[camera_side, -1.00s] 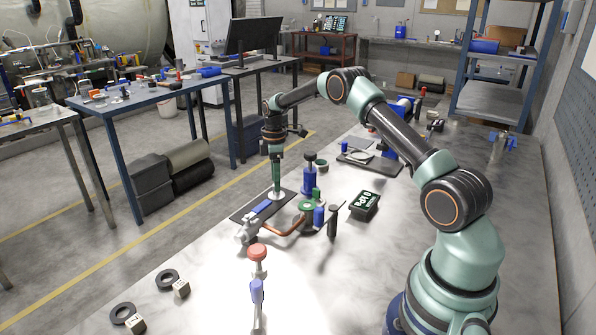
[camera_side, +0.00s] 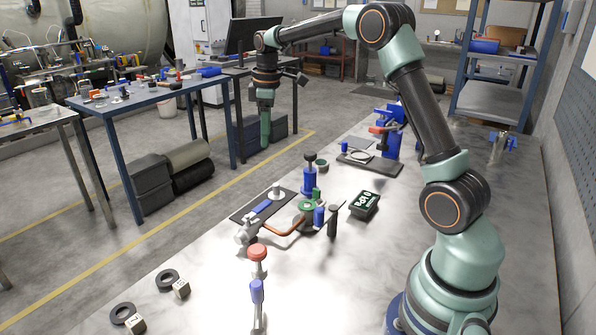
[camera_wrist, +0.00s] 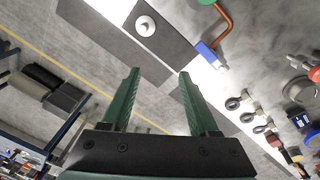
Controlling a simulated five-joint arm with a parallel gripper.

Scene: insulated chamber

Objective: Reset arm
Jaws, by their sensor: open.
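My gripper (camera_side: 265,128) hangs above the far left edge of the workbench, pointing down and clear of everything. In the wrist view my gripper (camera_wrist: 160,85) shows two green fingers spread apart with nothing between them. Below it, a small white round piece (camera_side: 276,191) stands on a dark flat plate (camera_side: 250,213) on the bench. In the wrist view the white piece (camera_wrist: 145,25) sits on the dark plate beyond the fingertips.
A copper pipe assembly with a green round part (camera_side: 306,207) stands beside the plate. A blue bottle-like tool (camera_side: 309,180), a black display box (camera_side: 365,204) and a red-topped post (camera_side: 257,254) stand nearby. A blue vise-like device (camera_side: 391,128) is farther back. The bench's right side is mostly clear.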

